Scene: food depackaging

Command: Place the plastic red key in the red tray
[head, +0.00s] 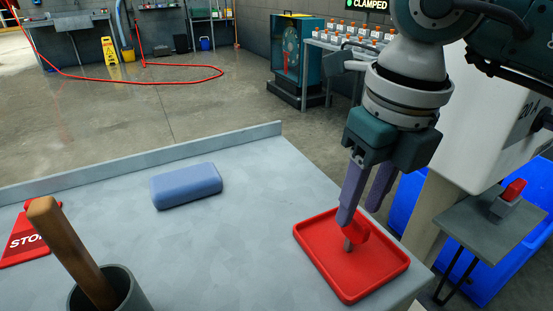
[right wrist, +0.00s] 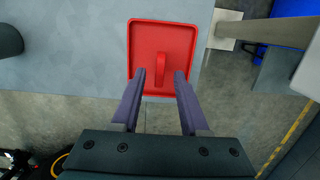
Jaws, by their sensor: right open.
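The red tray (head: 384,284) lies at the right end of the grey table; it also shows in the right wrist view (right wrist: 180,31). The plastic red key (head: 361,231) has a red head and a short grey tip, and is within the tray's outline. In the right wrist view the red key (right wrist: 160,68) shows between my fingertips. My right gripper (head: 359,214) points down over the tray with its purple fingers apart around the key head; the open fingers also show in the right wrist view (right wrist: 160,75). One finger partly hides the key in the head view. My left gripper is out of view.
A blue block (head: 186,186) lies mid-table. A dark cup (head: 128,291) with a wooden handle (head: 72,251) stands front left, near a red STOP sign (head: 25,242). A grey stand (head: 487,235) with a red-topped switch (head: 513,190) is right of the table.

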